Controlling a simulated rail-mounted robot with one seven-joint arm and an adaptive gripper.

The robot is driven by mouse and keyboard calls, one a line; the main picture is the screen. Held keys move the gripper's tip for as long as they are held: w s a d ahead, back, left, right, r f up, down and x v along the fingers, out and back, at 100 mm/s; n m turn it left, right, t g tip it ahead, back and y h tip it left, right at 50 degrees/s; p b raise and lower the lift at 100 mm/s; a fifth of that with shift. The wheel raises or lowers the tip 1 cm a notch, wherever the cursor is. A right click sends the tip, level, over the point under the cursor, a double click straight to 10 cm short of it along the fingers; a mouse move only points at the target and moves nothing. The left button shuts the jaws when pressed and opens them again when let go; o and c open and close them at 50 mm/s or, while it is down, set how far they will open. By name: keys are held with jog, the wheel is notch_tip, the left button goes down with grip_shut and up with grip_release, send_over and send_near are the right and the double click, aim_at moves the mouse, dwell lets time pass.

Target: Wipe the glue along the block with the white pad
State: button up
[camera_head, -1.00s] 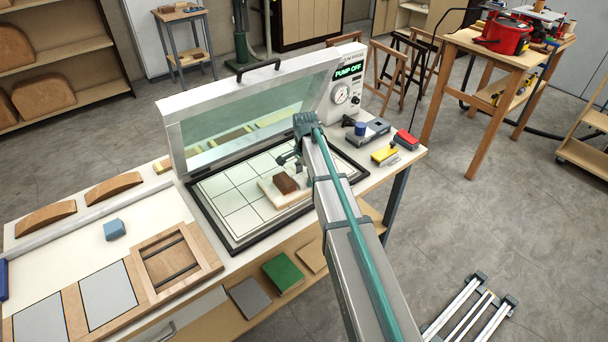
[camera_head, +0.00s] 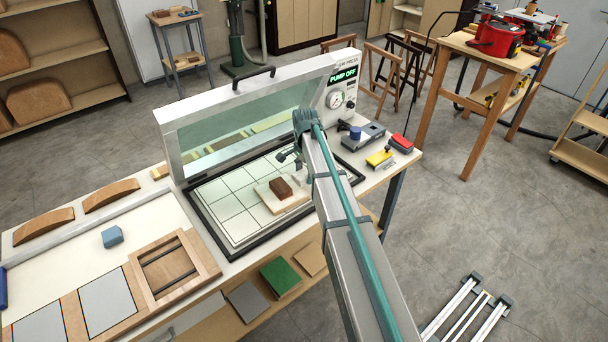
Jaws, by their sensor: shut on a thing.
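A brown block (camera_head: 280,187) sits on a pale board (camera_head: 271,204) on the gridded white bed (camera_head: 221,204) of the press. My gripper (camera_head: 291,158) is over the bed, just above and behind the block, and largely hidden by my arm. A small white piece, seemingly the white pad (camera_head: 300,178), shows between the block and my arm. My gripper is shut on it, though the fingers' contact is not clear. I cannot tell whether the pad touches the block. Glue is too small to make out.
The press lid (camera_head: 245,115) stands open behind the bed. A control box (camera_head: 341,92) reads PUMP OFF. Yellow (camera_head: 379,158) and red (camera_head: 401,143) items lie to the right. A blue block (camera_head: 112,236) and wooden frame (camera_head: 174,268) are at left.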

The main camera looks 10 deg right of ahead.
jog(key=shift+r+p, duration=1.75)
jog(key=shift+r, duration=1.7)
jog(key=shift+s+n, duration=0.15)
jog(key=shift+n, duration=0.75)
jog(key=s+a+f+n+b, duration=0.1)
jog(key=s+f+n+b, duration=0.1)
jog(key=s+n+b, duration=0.2)
jog(key=s+a+f+n+b, duration=0.1)
jog(key=s+n+b, duration=0.3)
jog(key=s+n, duration=0.4)
jog(key=s+f, duration=0.1)
jog(key=s, duration=0.4)
jog(key=shift+s+a+f, duration=0.2)
jog(key=shift+f, duration=0.2)
jog(key=shift+f, duration=0.1)
